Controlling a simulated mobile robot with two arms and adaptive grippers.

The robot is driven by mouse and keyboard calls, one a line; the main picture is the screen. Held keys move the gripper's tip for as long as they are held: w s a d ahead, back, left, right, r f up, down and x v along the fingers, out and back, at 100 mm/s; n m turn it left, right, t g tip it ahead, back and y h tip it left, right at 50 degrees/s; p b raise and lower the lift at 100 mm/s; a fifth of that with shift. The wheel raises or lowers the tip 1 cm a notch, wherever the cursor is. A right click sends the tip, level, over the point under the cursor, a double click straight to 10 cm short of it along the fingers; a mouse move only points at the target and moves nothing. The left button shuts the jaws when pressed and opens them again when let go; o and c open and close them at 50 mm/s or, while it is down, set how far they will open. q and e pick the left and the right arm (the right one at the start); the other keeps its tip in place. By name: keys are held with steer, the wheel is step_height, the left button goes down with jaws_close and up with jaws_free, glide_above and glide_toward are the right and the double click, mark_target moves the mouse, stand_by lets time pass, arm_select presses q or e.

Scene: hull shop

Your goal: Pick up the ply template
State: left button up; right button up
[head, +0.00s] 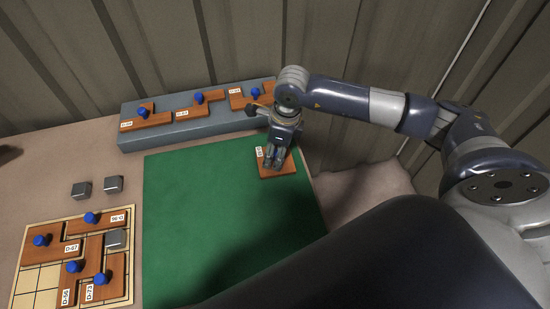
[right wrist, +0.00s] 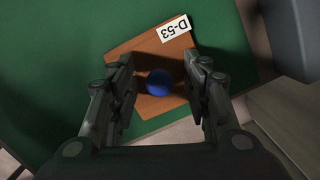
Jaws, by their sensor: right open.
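A brown ply template (head: 283,169) lies flat on the green mat near its right edge. In the right wrist view the ply template (right wrist: 148,52) shows a white label reading D-53 and a blue knob (right wrist: 159,82). My right gripper (head: 274,165) is over the template. In the right wrist view my right gripper (right wrist: 160,88) is open, with one finger on each side of the blue knob and a gap to it. In the head view the gripper hides the knob and part of the template. My left gripper is not in view.
A grey block (head: 190,139) behind the mat (head: 220,230) carries several ply pieces with blue knobs. A gridded board (head: 35,285) with several labelled pieces is at lower left. Most of the mat is clear.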

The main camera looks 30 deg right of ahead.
mark_target(274, 156)
steer(key=shift+c, duration=0.3)
jaws_close()
steer(key=shift+r, duration=0.2)
steer(key=shift+r+b, duration=0.4)
steer(key=shift+r, duration=0.25)
steer(key=shift+s+a+r+b, duration=0.2)
steer(key=shift+r+b, duration=0.05)
steer(key=shift+r, duration=0.2)
steer(key=shift+s+a+r+b, duration=0.2)
steer(key=shift+r, duration=0.25)
steer(key=s+a+b, duration=0.1)
steer(key=s+a, duration=0.2)
steer(key=s+a+r+b, duration=0.1)
steer(key=s+a, duration=0.2)
steer(key=s, duration=0.1)
steer(key=s+a+b, duration=0.1)
steer(key=s+a, duration=0.2)
steer(key=s, duration=0.1)
steer(key=shift+s+a+r, duration=0.1)
steer(key=shift+a+r, duration=0.2)
steer(key=shift+a, duration=0.05)
steer(key=shift+r, duration=0.1)
